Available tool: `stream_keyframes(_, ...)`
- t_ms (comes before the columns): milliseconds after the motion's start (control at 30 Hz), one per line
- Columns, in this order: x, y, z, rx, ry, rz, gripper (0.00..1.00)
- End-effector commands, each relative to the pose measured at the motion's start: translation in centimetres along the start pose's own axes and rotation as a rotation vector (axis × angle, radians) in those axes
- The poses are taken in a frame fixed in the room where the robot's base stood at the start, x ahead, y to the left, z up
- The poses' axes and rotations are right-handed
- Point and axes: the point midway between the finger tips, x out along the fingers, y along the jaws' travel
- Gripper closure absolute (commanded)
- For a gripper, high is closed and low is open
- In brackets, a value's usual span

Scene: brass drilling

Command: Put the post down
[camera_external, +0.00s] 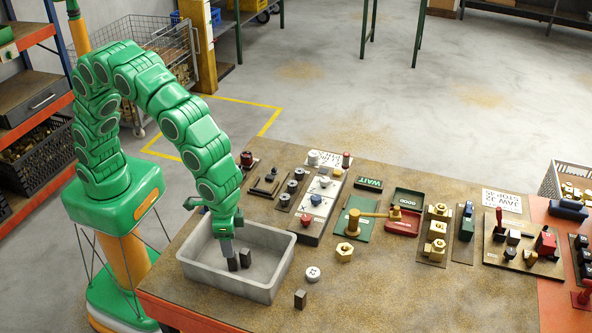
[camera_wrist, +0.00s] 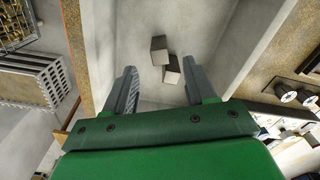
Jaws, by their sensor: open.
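My gripper (camera_external: 228,250) reaches down into a grey tray (camera_external: 283,262) at the table's near left corner. Its two fingers are apart in the wrist view (camera_wrist: 159,68), with nothing clamped between them. Two small dark blocks, post-like, are in the tray: one (camera_external: 246,258) stands right of the fingers, the other (camera_external: 233,264) is close by the fingertips. In the wrist view the two blocks (camera_wrist: 158,47) (camera_wrist: 172,72) are close together, beyond and between the fingertips. A similar dark post (camera_external: 300,299) stands on the table outside the tray. I cannot tell which one is the task's post.
A round white piece (camera_external: 313,274) lies right of the tray, and a brass nut (camera_external: 344,252) farther back. The table's front middle is mostly clear.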

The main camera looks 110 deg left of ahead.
Motion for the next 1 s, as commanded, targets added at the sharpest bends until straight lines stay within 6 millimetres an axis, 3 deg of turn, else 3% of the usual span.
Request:
stream_keyframes(200, -3.0, 0.1, -0.1, 0.000, 0.003, 0.001, 0.45)
stream_keyframes(567, -4.3, -0.4, 0.2, 0.003, -0.002, -0.002, 0.45)
stream_keyframes(667, -5.1, -1.6, 0.8, 0.011, -0.004, -0.005, 0.45)
stream_keyframes(1000, -9.0, -9.0, 5.8, 0.077, -0.027, -0.023, 0.45)
